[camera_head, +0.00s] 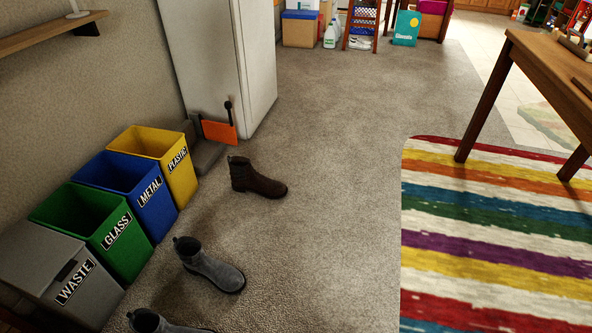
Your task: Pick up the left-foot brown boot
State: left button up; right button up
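A dark brown ankle boot (257,179) stands upright on the grey carpet, left of the picture's middle, with its toe to the right. I cannot tell for sure whether it is a left-foot boot. A grey boot (209,266) stands nearer, and a second grey boot (162,325) is cut off at the bottom edge. Neither of my grippers is in view.
Waste (60,272), glass (107,232), metal (142,192) and plastic (172,164) bins line the left wall. A white cabinet (222,65) stands behind the brown boot. A striped rug (490,241) and wooden table (553,65) are at right. Carpet between is clear.

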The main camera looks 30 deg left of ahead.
aim_at(244, 179)
jog(key=i+u, duration=0.2)
jog(key=i, duration=0.25)
jog(key=i+l+u, duration=0.25)
jog(key=i, duration=0.25)
jog(key=i+l+u, duration=0.2)
jog(key=i, duration=0.25)
jog(key=j, duration=0.1)
